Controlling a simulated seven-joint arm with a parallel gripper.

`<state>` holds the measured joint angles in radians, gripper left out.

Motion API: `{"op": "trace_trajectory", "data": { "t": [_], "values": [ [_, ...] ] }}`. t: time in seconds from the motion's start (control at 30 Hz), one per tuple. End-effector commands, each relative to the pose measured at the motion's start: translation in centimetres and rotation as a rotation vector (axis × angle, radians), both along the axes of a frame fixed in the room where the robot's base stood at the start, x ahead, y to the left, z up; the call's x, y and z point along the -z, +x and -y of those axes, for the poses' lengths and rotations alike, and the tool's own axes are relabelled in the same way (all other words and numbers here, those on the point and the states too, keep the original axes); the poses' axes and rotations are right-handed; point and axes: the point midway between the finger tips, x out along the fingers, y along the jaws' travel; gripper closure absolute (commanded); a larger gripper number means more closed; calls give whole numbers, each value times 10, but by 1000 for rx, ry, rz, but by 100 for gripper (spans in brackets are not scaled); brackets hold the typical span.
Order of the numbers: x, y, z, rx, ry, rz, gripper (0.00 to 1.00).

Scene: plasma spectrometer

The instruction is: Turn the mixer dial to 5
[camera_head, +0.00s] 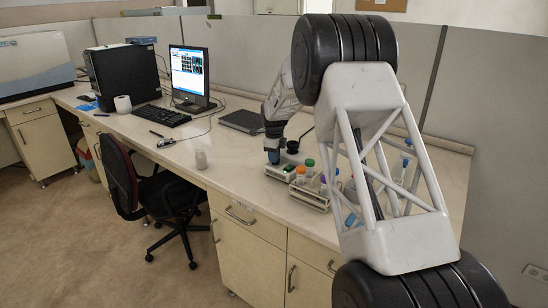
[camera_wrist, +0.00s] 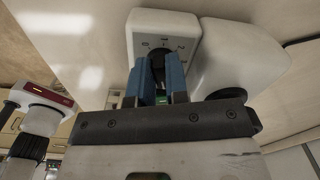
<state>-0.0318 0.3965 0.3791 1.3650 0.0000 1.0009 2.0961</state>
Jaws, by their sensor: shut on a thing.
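The mixer (camera_wrist: 145,22) is a white body with a rounded front, at the top middle of the wrist view. On its face is a black dial (camera_wrist: 157,53) with small printed marks around it. In the head view, my gripper (camera_head: 273,156) reaches down at the bench, and the dial is hidden there.
A rack (camera_head: 312,197) with several capped tubes stands close to my gripper. A closed laptop (camera_head: 243,121), a monitor (camera_head: 189,75) and a keyboard (camera_head: 162,115) lie further left.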

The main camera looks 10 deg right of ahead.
Motion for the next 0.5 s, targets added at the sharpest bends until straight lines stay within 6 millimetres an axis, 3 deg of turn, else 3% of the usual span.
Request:
{"op": "trace_trajectory", "data": {
  "t": [0.5],
  "values": [
    [-2,2,1,277,0,2,100]
  ]
}}
